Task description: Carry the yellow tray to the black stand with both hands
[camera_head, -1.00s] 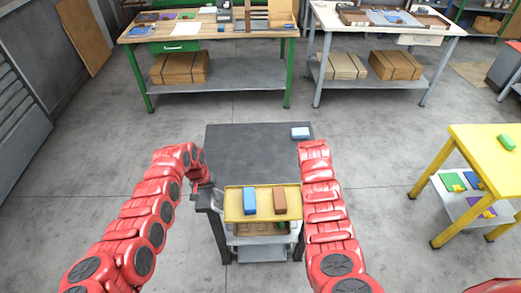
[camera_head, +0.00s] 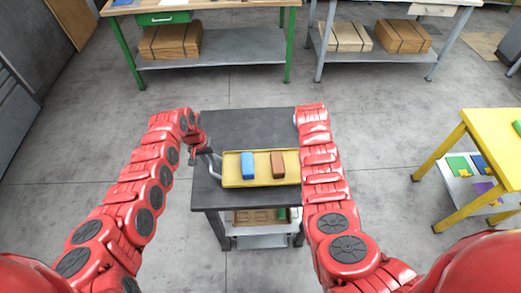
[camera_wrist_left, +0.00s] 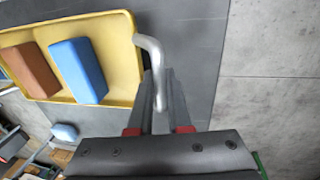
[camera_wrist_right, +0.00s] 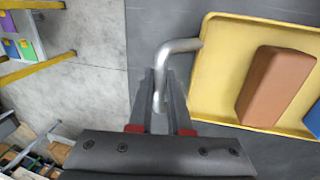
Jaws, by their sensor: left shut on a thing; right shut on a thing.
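The yellow tray (camera_head: 263,168) is above the front part of the black stand's top (camera_head: 250,125). I cannot tell whether it touches the top. A blue block (camera_head: 248,165) and a brown block (camera_head: 278,164) lie in the tray. My left gripper (camera_head: 207,152) is shut on the tray's left metal handle, and the left wrist view shows the handle (camera_wrist_left: 152,55) between its fingers (camera_wrist_left: 160,103). My right gripper (camera_wrist_right: 160,100) is shut on the right handle (camera_wrist_right: 178,46) in the right wrist view. In the head view it is hidden by my right arm.
The stand's lower shelves hold a brown tray (camera_head: 255,216) with a green item. A yellow table (camera_head: 490,125) stands at the right. A green-legged workbench (camera_head: 215,72) and a grey-legged one (camera_head: 375,75) stand at the back. The floor between them is clear.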

